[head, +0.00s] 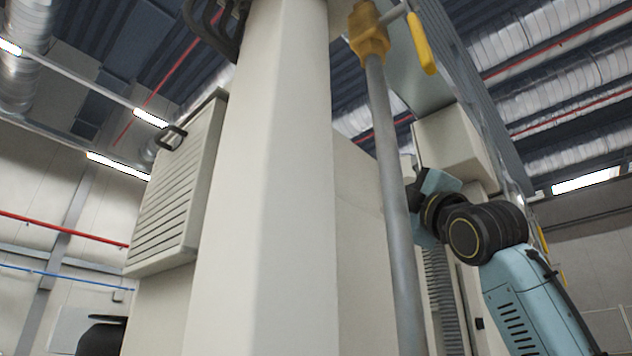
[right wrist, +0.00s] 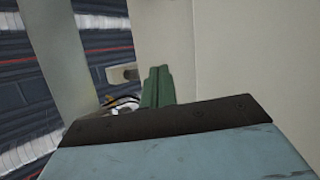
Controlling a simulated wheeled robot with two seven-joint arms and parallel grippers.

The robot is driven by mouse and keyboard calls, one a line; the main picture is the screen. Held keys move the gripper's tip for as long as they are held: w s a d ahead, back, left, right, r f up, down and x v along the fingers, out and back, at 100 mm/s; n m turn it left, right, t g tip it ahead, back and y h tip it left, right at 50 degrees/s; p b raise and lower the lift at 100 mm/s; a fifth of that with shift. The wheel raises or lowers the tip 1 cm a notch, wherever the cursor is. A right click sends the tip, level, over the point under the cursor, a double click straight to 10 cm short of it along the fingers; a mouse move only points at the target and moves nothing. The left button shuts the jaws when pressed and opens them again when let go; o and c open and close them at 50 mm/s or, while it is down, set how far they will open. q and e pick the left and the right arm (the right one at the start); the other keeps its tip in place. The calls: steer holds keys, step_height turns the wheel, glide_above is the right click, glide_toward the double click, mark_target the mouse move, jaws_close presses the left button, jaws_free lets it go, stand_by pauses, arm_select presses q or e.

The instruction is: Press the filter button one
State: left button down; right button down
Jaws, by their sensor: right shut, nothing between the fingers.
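No filter button can be made out in either view. In the right wrist view, my right gripper (right wrist: 157,74) shows as two green fingers held together with nothing between them. They lie in front of a plain cream surface (right wrist: 235,60); I cannot tell whether they touch it. A small pale part (right wrist: 122,73) sticks out just left of the fingertips; what it is cannot be told. In the head view my right arm comes in from the right and its end is partly behind a grey pipe, near a cream box (head: 455,148). My left gripper is not in view.
A wide cream column (head: 265,180) fills the middle of the head view. Right of it stands the grey pipe (head: 388,180) with a brass valve (head: 368,35) and yellow handle (head: 421,43). A louvred cream box (head: 175,190) is at left.

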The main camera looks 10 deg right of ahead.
steer(key=s+a+r+n+y+p, duration=0.1)
steer(key=s+a+r+n, duration=0.4)
steer(key=s+r, duration=0.3)
steer(key=shift+s+a, duration=0.9)
steer(key=shift+s, duration=0.35)
steer(key=shift+w+a+r, duration=0.1)
steer(key=shift+w+r, duration=0.05)
steer(key=w+a+p, duration=0.3)
steer(key=w+a, duration=0.2)
steer(key=w, duration=0.1)
steer(key=shift+w+a, duration=0.15)
steer(key=shift+w, duration=0.2)
steer(key=shift+w+p, duration=0.1)
steer(key=shift+p, duration=0.25)
steer(key=shift+w+a, duration=0.25)
stand_by(0.3)
